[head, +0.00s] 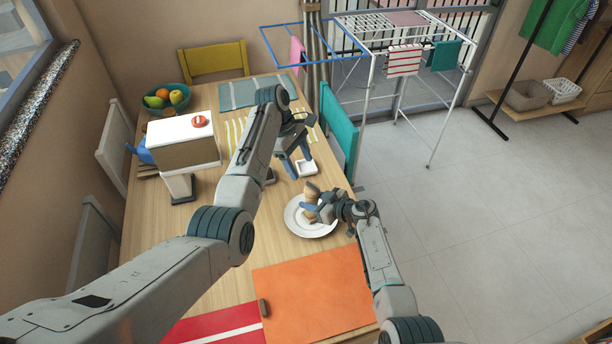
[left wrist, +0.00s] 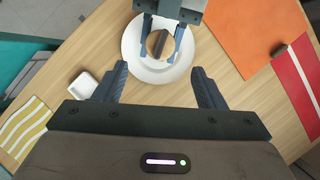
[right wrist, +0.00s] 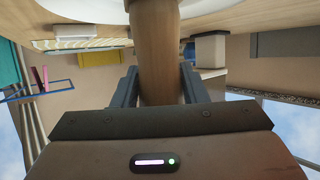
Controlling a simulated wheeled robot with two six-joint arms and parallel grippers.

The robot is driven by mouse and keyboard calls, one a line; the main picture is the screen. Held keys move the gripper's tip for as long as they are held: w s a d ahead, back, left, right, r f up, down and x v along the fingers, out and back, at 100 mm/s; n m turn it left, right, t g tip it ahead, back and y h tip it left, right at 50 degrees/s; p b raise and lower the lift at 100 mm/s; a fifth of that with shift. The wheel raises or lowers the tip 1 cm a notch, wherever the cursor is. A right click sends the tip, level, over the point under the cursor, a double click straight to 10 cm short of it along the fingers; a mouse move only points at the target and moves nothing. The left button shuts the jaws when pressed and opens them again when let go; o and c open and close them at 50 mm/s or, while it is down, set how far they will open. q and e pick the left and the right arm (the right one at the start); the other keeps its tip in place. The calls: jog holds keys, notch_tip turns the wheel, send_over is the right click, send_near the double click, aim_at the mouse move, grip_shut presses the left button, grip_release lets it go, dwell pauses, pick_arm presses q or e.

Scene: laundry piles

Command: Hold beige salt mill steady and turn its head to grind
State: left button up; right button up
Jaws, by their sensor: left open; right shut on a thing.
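The beige salt mill (head: 311,190) is upright over the white plate (head: 291,217); I cannot tell whether its base touches the plate. My right gripper (head: 317,206) is shut on the mill. In the right wrist view, the wooden mill body (right wrist: 158,50) runs between the fingers (right wrist: 158,85). My left gripper (head: 297,160) is open and empty, higher up and farther back than the mill. In the left wrist view, the mill's round top (left wrist: 154,42) with a dark bar lies beyond my open fingers (left wrist: 160,82), apart from them.
A small white dish (head: 308,168) stands behind the plate. An orange placemat (head: 315,290) and a red one (head: 215,326) lie at the front. A teal chair (head: 340,135) borders the right edge.

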aim_at(310, 185)
pick_arm(q)
jog(key=shift+v, duration=1.65)
jog(key=d+f+n, duration=0.1)
jog(key=f+n, duration=0.1)
jog(key=f, duration=0.1)
jog(key=s+d+f+n+t, duration=0.1)
jog(key=f+n, duration=0.1)
jog(key=f, duration=0.2)
jog(key=s+d+f+n+t, duration=0.1)
jog(key=d+f+n, duration=0.1)
jog(key=f, duration=0.2)
jog(key=shift+s+d, duration=0.1)
jog(key=shift+s, duration=0.15)
jog(key=shift+c, duration=0.4)
jog(key=c, duration=0.9)
